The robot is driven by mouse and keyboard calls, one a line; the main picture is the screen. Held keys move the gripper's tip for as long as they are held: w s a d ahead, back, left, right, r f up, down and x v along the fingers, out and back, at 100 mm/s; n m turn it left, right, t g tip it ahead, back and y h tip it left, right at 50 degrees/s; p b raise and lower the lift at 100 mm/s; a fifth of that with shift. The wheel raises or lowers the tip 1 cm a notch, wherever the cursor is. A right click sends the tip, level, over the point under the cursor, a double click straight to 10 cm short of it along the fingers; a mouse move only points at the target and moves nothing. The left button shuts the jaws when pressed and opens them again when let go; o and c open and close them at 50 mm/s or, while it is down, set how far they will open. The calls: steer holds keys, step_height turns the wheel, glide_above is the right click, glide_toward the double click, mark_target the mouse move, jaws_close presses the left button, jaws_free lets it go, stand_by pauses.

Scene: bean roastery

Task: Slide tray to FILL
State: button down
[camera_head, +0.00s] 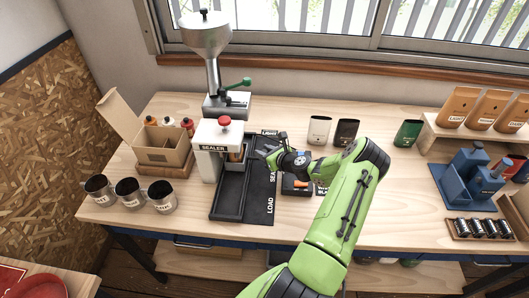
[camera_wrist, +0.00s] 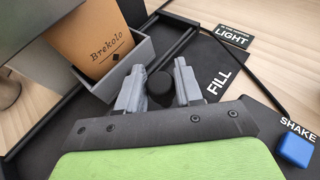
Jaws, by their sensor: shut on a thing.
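The tray (camera_wrist: 137,58) is a grey open box in the wrist view. A brown bag (camera_wrist: 103,38) marked "Brekolo" stands in it, also visible beside the sealer in the head view (camera_head: 236,153). My gripper (camera_wrist: 160,88) is shut on a round black knob (camera_wrist: 161,84) at the tray's near side, one finger on each side. In the head view my gripper (camera_head: 263,151) is right of the sealer. The black track (camera_head: 229,195) runs front to back, with LOAD toward the front. The FILL label (camera_wrist: 218,84) lies right of the knob in the wrist view.
The sealer (camera_head: 215,150) stands close left of the tray, with a metal hopper (camera_head: 207,40) behind. A blue button (camera_wrist: 295,149) is by the SHAKE label. Three metal cups (camera_head: 130,193) stand front left. The front of the track is bare.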

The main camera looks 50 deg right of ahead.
steer(key=w+d+b, duration=0.1)
steer(key=d, duration=0.1)
steer(key=w+d+b, duration=0.3)
steer(key=d, duration=0.1)
steer(key=shift+w+f, duration=0.2)
steer(key=shift+w, duration=0.2)
steer(key=shift+w+d+b, duration=0.15)
steer(key=shift+d+b, duration=0.05)
steer(key=shift+b, duration=0.1)
steer(key=shift+d+r, duration=0.15)
steer(key=shift+r, duration=0.1)
steer(key=c, duration=1)
jaws_free()
steer(key=shift+w, duration=0.1)
steer(key=shift+o, duration=1)
steer(key=shift+w+d+f, duration=0.1)
steer(key=shift+d, duration=0.05)
